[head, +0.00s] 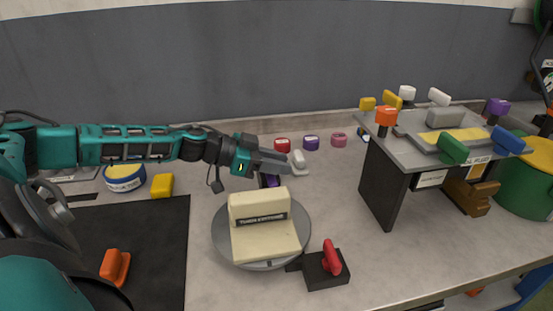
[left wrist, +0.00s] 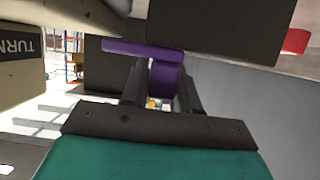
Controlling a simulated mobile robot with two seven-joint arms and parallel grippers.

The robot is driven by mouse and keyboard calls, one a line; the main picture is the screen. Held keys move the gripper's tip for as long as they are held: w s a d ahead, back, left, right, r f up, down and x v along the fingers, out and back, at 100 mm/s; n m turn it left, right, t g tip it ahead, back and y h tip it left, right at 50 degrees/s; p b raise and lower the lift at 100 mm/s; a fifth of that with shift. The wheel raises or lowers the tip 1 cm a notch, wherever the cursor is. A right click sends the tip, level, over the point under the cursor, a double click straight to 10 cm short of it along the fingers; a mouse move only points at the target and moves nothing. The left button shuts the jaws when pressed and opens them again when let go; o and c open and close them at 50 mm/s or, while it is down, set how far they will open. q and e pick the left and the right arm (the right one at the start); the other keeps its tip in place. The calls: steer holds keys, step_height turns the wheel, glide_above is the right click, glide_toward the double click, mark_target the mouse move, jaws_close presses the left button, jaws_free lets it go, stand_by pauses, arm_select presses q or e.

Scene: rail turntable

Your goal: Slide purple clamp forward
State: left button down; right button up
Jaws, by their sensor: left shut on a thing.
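The purple clamp (head: 270,181) shows just below my left gripper in the head view, behind the turntable and mostly hidden by the gripper. In the left wrist view its purple handle (left wrist: 165,77) sits between my two fingers. My left gripper (head: 277,164) is shut on it. The round grey turntable (head: 301,236) carries a cream block (head: 265,248) with a dark label. My right gripper does not show.
A white clamp (head: 298,161) stands close right of my left gripper. A red clamp (head: 331,258) on a black base stands right of the turntable. Red (head: 282,145), purple (head: 311,143) and pink (head: 339,140) caps lie behind. A raised grey stand (head: 377,187) blocks the right.

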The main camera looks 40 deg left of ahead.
arm_select(q)
steer(key=c, duration=0.9)
jaws_free()
steer(key=shift+s+d, duration=0.2)
steer(key=shift+d, duration=0.05)
steer(key=shift+a, duration=0.15)
steer(key=shift+v, duration=1.15)
steer(key=shift+s+a+r+p, duration=0.2)
steer(key=shift+s+r+p, duration=0.05)
steer(key=shift+p, duration=0.4)
steer(key=shift+p+v, duration=0.8)
steer(key=shift+v, duration=4)
